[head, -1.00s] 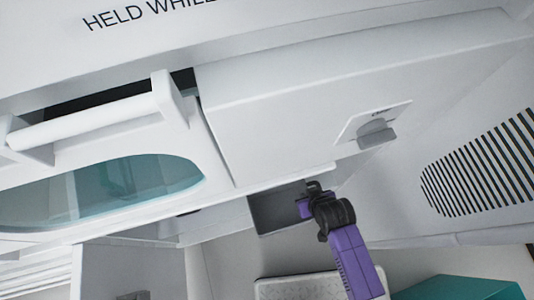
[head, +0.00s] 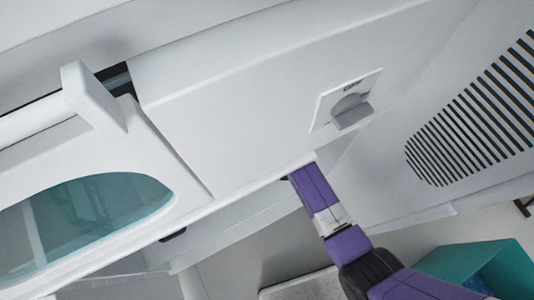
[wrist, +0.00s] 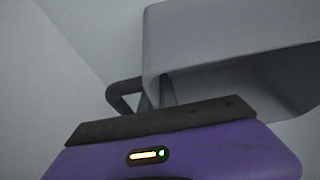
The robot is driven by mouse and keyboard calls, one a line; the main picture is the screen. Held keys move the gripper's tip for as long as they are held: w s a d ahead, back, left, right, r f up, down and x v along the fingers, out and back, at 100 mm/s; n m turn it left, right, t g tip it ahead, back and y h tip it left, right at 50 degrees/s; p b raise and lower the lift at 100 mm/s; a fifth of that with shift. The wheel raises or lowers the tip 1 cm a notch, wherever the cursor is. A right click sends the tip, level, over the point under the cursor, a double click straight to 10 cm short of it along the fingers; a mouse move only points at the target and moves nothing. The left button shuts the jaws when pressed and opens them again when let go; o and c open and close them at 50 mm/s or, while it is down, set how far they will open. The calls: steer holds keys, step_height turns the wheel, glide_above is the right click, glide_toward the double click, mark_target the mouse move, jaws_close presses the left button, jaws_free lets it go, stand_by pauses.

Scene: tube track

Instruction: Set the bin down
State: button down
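The bin (wrist: 225,28) is a plain grey, rounded-corner box in the wrist view, at the upper right, with its shaded side facing down toward me. My gripper (wrist: 150,92) shows there as a purple body with a dark plate and thin dark fingers. The fingers meet the bin's lower left corner and appear shut on its edge; their tips are partly hidden. In the head view the bin is out of sight, and my purple arm reaches up behind the lower edge of a white cabinet, which hides the gripper. I cannot tell whether the bin touches a surface.
The white cabinet (head: 235,95) with a grey knob (head: 352,112) hangs directly over my arm. A windowed door with a thick handle (head: 92,98) is at left. A slatted vent (head: 475,120) is at right. A teal box (head: 485,262) stands low at right.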

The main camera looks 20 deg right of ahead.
steer(key=shift+s+b+x, duration=0.2)
steer(key=shift+b+x, duration=0.2)
steer(key=shift+x, duration=0.45)
steer(key=shift+s+b+x, duration=0.2)
steer(key=shift+b+x, duration=0.2)
steer(key=shift+x, duration=0.4)
steer(key=shift+f, duration=0.3)
steer(key=shift+f, duration=0.1)
steer(key=c, duration=1.6)
jaws_free()
steer(key=shift+c, duration=0.2)
steer(key=p+v, duration=0.3)
steer(key=v, duration=0.4)
steer(key=shift+r, duration=0.45)
steer(key=shift+s+d, duration=0.1)
